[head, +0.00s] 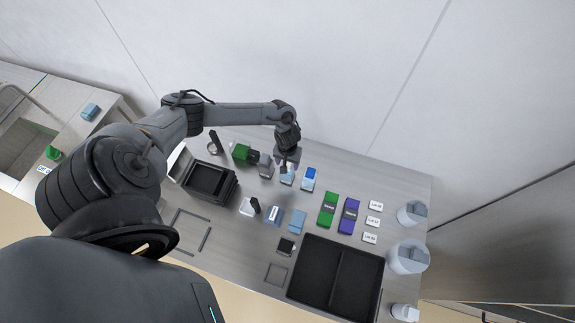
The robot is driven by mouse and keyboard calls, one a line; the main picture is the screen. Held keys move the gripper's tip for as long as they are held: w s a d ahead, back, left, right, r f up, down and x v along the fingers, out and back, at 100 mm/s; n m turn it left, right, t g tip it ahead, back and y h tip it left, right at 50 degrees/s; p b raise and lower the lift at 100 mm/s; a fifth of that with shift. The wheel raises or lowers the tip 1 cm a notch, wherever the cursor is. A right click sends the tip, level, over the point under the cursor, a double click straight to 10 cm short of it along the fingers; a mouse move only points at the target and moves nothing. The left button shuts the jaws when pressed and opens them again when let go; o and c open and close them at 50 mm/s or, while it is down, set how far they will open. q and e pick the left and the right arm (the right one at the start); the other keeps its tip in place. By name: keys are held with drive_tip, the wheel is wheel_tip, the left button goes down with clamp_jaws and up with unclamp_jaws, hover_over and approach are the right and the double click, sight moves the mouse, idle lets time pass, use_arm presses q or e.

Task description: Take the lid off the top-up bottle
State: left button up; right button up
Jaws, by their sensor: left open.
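My left arm reaches over the steel bench from the left. My left gripper (287,164) points down near the back of the bench, with its jaws open. A small light-blue item (287,179) is just below its fingertips; I cannot tell if they touch. Right of it stands a pale-blue container with a darker blue top (309,175), apart from the gripper. I cannot tell for certain which of these is the top-up bottle, or make out its lid; they are small and partly hidden by the gripper. My right gripper is not in view.
A green item (241,152) and a grey block (266,166) sit left of the gripper. Green (328,210) and purple (348,215) packs lie to the right. A black divided tray (312,270) is in front, and whitish tubs (408,262) line the right edge.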

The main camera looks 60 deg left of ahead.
use_arm(q)
drive_tip(key=c, duration=1.1)
